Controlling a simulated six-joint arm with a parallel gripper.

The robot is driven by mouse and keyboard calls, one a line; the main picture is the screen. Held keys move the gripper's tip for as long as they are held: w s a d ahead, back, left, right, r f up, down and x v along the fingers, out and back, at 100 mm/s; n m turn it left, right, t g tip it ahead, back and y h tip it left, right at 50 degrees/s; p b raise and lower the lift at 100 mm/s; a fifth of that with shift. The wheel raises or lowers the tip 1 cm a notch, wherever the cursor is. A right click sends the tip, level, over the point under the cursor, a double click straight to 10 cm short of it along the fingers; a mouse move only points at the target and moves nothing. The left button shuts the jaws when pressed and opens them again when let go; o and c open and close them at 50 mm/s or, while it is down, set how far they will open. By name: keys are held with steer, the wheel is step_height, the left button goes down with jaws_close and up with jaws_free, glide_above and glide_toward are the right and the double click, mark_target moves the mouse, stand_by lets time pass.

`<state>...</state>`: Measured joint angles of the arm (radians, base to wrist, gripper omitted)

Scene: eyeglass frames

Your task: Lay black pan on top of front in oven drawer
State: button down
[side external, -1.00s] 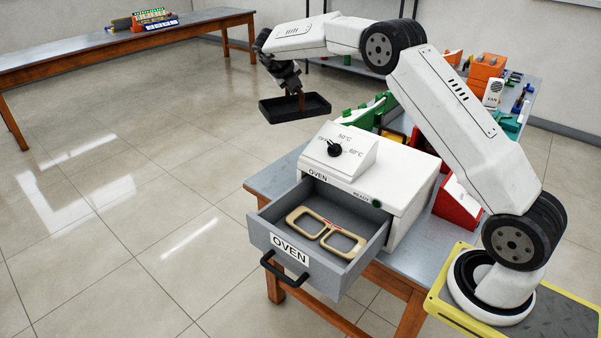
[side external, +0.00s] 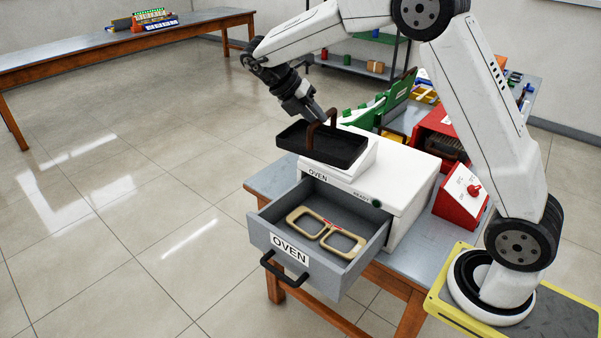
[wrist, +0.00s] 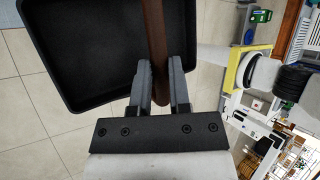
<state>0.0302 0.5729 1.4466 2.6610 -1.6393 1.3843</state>
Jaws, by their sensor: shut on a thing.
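The black pan (side external: 330,149) is a shallow rectangular tray with a brown arched handle (side external: 310,138). My gripper (side external: 317,117) is shut on the handle and holds the pan in the air, in front of the oven's control panel in the picture. The wrist view shows the fingers (wrist: 160,85) on either side of the brown handle, with the pan (wrist: 85,45) beyond. The oven drawer (side external: 277,235) is pulled open below the pan. The beige eyeglass front (side external: 326,232) lies flat on the drawer floor, with two empty lens openings and a small red mark near its bridge.
The white oven body (side external: 400,188) stands behind the drawer on a grey table. A red box with a knob (side external: 462,196) stands to its right, and a green rack (side external: 365,112) stands behind. The drawer's black handle (side external: 285,272) juts out over the floor.

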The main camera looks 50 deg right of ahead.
steer(key=s, duration=0.1)
steer(key=s+a+m, duration=0.1)
steer(key=s, duration=0.1)
steer(key=shift+s+a+r+m+g+y, duration=0.2)
steer(key=shift+a+r+m+g+y, duration=0.1)
steer(key=shift+r+y, duration=0.1)
step_height(320, 180, down, 18)
steer(key=shift+w, duration=0.15)
steer(key=shift+f, duration=0.25)
step_height(320, 180, down, 6)
steer(key=shift+f, duration=0.2)
stand_by(0.9)
steer(key=shift+f, duration=0.25)
stand_by(0.8)
steer(key=shift+c, duration=2.4)
jaws_free()
